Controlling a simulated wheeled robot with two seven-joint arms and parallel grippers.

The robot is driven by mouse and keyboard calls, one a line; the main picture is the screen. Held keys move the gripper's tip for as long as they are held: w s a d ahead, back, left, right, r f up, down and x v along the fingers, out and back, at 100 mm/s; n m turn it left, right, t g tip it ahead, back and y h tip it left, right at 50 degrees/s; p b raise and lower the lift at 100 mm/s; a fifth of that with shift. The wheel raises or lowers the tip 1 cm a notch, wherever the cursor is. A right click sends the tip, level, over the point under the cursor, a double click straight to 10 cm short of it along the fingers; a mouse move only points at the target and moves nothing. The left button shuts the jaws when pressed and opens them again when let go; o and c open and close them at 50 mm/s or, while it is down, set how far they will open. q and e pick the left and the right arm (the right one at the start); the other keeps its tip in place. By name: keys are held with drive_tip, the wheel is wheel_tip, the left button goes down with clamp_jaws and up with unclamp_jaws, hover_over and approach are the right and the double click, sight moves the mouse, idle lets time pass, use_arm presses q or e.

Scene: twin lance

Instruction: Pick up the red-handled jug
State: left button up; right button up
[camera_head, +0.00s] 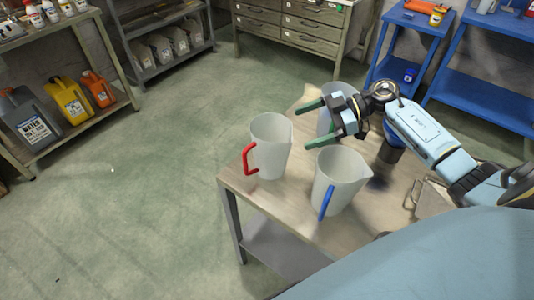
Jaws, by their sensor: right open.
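The red-handled jug (271,146) is pale grey and stands upright near the left edge of the table. Its red handle (249,159) points to the left. My right gripper (314,123) comes in from the right, with its green fingers spread and nothing between them. Its fingertips are a little to the right of the jug's rim and appear apart from it. My left gripper is not in view.
A blue-handled jug (339,180) stands in front on the same table (291,219). Another pale jug (325,121) stands behind my right gripper, partly hidden. Shelves with containers (70,101) line the left, and a drawer cabinet (290,22) stands at the back.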

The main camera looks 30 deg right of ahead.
sight(277, 136)
drive_tip(key=x, duration=0.8)
drive_tip(key=shift+a+b, duration=0.25)
drive_tip(key=shift+b, duration=0.15)
drive_tip(key=shift+w+a+f, duration=0.1)
drive_tip(key=shift+w+a, duration=0.05)
drive_tip(key=shift+a, duration=0.1)
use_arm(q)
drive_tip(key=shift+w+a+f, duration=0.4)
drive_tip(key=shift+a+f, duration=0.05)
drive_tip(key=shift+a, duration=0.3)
use_arm(e)
drive_tip(key=shift+c, duration=0.4)
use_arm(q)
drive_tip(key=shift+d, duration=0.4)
use_arm(e)
drive_tip(key=c, duration=0.9)
